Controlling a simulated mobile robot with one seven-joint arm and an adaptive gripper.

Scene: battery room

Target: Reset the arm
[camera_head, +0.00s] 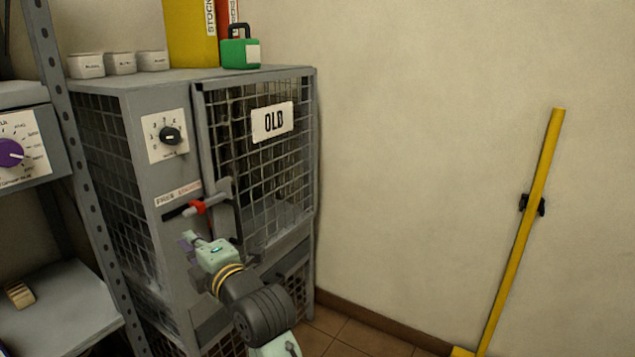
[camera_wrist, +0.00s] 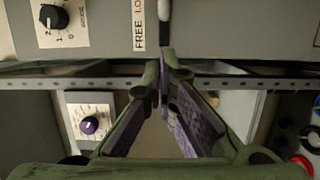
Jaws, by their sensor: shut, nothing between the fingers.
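A black dial (camera_head: 169,135) sits on the panel left of the door.
A shelf unit with a purple dial (camera_head: 10,153) stands at the left. White tubs (camera_head: 121,63), a yellow binder (camera_head: 190,35) and a green case (camera_head: 240,50) sit on the cabinet. A yellow pole (camera_head: 525,225) leans on the right wall. Floor shows between cabinet and pole.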

